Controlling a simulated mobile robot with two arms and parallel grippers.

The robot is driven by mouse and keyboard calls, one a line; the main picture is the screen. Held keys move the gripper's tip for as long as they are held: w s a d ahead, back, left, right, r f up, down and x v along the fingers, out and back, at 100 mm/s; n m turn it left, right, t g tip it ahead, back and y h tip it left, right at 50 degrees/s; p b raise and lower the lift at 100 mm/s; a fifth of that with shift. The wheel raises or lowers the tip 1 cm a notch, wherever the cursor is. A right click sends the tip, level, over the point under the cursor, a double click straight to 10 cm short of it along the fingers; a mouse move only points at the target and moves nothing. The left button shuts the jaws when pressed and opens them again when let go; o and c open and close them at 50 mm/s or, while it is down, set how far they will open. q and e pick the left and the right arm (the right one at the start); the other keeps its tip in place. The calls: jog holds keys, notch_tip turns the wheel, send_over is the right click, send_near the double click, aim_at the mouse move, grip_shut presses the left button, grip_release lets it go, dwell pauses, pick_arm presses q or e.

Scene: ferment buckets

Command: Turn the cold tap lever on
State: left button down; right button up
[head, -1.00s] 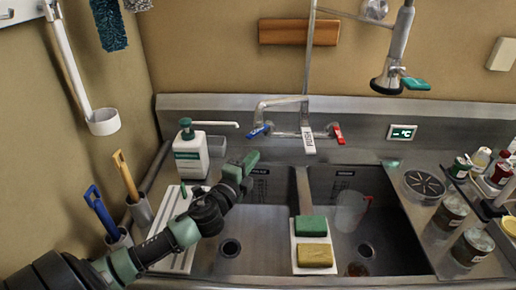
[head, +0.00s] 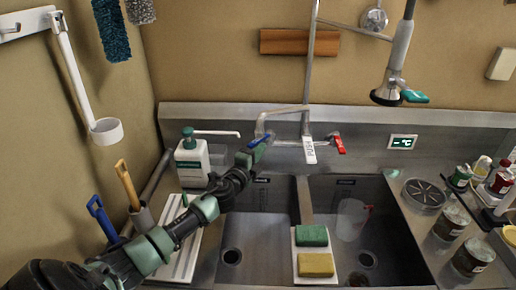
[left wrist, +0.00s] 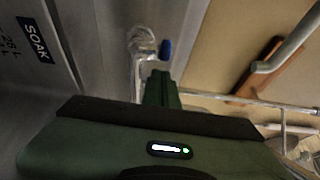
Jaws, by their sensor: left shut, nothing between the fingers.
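The blue cold tap lever (head: 257,142) is at the left end of the wall tap (head: 285,141) behind the sink. It also shows in the left wrist view (left wrist: 166,49), just past my fingertips. The red lever (head: 339,144) is at the tap's right end. My left gripper (head: 252,154) is shut and empty, its fingertips just below and in front of the blue lever. Its fingers also show in the left wrist view (left wrist: 160,85). I cannot tell whether they touch the lever. My right gripper is not in view.
A soap bottle (head: 191,160) stands left of my gripper. Green (head: 312,235) and yellow (head: 316,264) sponges lie on the divider of the double sink. A clear jug (head: 352,218) stands in the right basin. A spray head (head: 388,92) hangs at upper right.

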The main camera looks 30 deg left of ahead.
aim_at(250, 148)
pick_arm(q)
jog(key=shift+a, duration=0.4)
jog(key=shift+a+f+b, duration=0.1)
jog(key=shift+a+b, duration=0.4)
jog(key=shift+a, duration=0.95)
jog(key=shift+d, duration=0.1)
